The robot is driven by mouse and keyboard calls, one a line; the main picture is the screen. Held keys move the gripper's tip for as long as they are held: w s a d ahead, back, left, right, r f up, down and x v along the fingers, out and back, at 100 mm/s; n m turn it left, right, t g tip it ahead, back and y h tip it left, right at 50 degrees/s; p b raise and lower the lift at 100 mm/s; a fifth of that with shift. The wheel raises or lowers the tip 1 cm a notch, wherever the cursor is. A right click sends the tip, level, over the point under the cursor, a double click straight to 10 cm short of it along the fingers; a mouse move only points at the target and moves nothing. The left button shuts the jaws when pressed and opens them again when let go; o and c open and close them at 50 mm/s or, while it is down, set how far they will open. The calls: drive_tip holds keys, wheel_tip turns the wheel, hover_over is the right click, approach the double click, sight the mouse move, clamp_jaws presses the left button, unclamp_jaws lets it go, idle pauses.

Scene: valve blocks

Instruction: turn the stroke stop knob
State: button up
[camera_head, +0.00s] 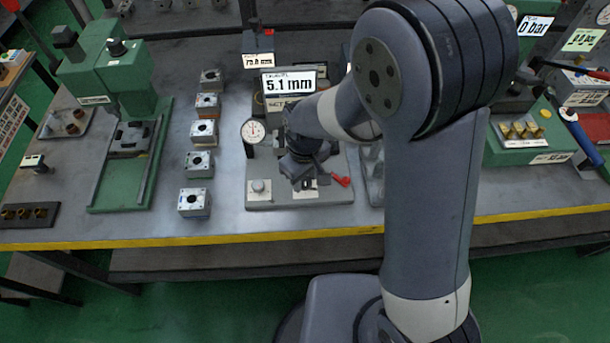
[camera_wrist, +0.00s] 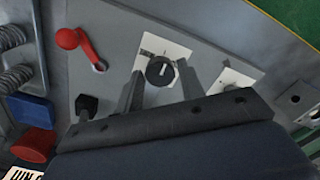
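A round black knob (camera_wrist: 160,70) with a white pointer line sits on a white plate of the grey fixture; it appears to be the stroke stop knob, but I cannot read its label. My gripper (camera_wrist: 161,84) is open, with one finger to each side of the knob and visible gaps between. Nothing is held. In the head view my gripper (camera_head: 304,178) is low over the grey fixture base (camera_head: 322,194) and hides the knob. A display (camera_head: 288,84) above the fixture reads 5.1 mm.
A red lever (camera_head: 341,180) stands right of my gripper; it also shows in the wrist view (camera_wrist: 80,45). A silver knob (camera_head: 258,187) sits on the base's left. A dial gauge (camera_head: 253,132) stands behind. Several valve blocks (camera_head: 199,168) line the bench at left.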

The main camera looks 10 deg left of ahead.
drive_tip(key=c, duration=0.6)
drive_tip(key=shift+c, duration=0.2)
drive_tip(key=shift+n, duration=0.3)
drive_tip(key=n+b, duration=0.1)
drive_tip(key=n, duration=0.3)
drive_tip(key=shift+n+b, duration=0.55)
drive_tip(key=shift+n, duration=1.85)
drive_tip(key=o, duration=1)
